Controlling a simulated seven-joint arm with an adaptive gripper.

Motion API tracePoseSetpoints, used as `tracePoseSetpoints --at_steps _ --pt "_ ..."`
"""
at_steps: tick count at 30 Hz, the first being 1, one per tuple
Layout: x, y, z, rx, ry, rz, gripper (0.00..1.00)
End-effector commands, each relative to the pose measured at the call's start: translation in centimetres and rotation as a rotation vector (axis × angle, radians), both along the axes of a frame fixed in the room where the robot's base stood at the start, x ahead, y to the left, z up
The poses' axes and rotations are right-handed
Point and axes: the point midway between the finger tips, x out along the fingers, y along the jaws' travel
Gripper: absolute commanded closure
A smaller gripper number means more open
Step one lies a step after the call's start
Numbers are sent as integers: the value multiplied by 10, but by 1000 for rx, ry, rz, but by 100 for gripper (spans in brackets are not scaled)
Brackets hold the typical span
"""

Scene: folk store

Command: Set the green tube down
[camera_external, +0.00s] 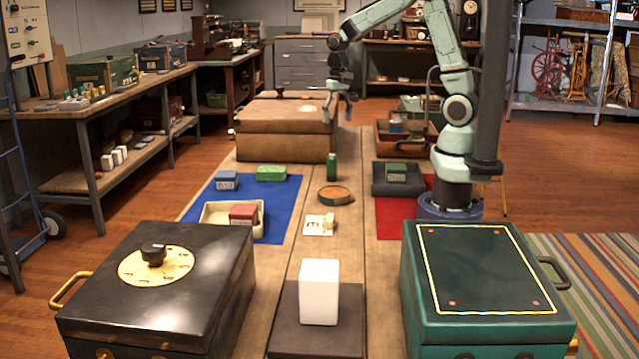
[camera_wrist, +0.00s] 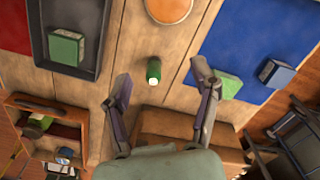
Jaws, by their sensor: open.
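My gripper (camera_external: 339,112) hangs above and behind the tube, near the brown chest. It is open, and its fingers (camera_wrist: 164,82) are spread wide with nothing between them. The tube is apart from the fingers.
A blue mat (camera_external: 275,193) with blocks and a cream tray lies left; a red mat (camera_external: 388,223) with a dark tray (camera_external: 378,182) lies right. A brown chest (camera_external: 285,140) stands behind. A white block (camera_external: 319,290) stands in front, between black and green boxes. Bare wood surrounds the tube.

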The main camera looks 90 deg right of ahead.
Motion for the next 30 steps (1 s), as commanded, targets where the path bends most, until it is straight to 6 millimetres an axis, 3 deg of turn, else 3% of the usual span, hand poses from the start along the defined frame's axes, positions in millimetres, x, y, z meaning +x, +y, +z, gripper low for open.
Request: tracePoseSetpoints --at_steps 1,3,6,9,12,15,30 --pt "-15 33 19 0 -10 145 39" --pt "-43 73 36 9 -15 357 39" --pt "-88 116 49 23 -21 635 39" --pt "-128 142 50 37 -28 858 39" --pt "-155 154 47 48 -31 1007 39" --pt "-168 159 45 53 -33 1079 39" --pt "-170 160 44 54 -32 1091 39"
